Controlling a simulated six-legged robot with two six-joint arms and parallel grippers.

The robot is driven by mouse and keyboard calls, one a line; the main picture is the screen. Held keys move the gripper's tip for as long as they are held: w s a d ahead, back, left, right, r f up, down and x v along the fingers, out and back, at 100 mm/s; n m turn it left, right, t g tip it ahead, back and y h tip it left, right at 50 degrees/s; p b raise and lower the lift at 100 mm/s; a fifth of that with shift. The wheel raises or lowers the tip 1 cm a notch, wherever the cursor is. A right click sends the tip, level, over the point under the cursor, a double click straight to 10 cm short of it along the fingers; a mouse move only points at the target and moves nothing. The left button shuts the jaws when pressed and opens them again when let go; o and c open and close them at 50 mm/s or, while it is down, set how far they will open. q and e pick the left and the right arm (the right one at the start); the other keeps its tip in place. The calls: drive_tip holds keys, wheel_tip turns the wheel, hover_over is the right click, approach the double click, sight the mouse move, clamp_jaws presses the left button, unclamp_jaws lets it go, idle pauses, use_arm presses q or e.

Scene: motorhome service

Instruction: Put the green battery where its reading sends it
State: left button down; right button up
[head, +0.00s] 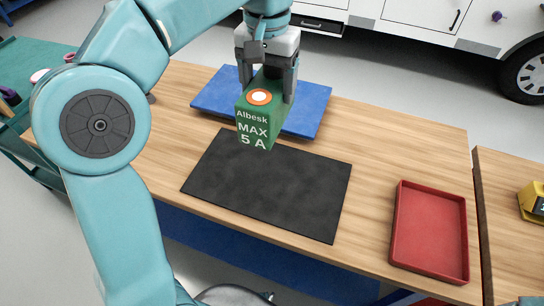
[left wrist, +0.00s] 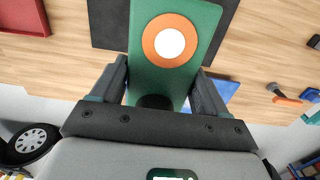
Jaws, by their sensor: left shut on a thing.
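The green battery (head: 257,116) is a box marked "Albesk MAX 5 A", with an orange and white round spot on one face. My left gripper (head: 268,82) is shut on it and holds it above the bench, over the border between the blue mat (head: 312,110) and the black mat (head: 270,187). In the left wrist view the battery (left wrist: 172,65) sits between both fingers. No reading shows on its visible faces. A red tray (head: 430,232) lies empty at the right of the bench. My right gripper is not in view.
A yellow device (head: 533,202) with a dark display stands on a second bench at the right edge, past a narrow gap. Bare wood lies between the black mat and red tray. In the left wrist view, an orange-handled tool (left wrist: 285,94) lies on the wood.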

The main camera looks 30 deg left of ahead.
use_arm(q)
wheel_tip(320, 180, down, 20)
drive_tip(key=b, duration=0.4)
drive_tip(key=shift+s+r, duration=0.15)
drive_tip(key=shift+r, duration=0.05)
drive_tip(key=shift+s+d, duration=0.1)
drive_tip(key=shift+f, duration=0.1)
unclamp_jaws()
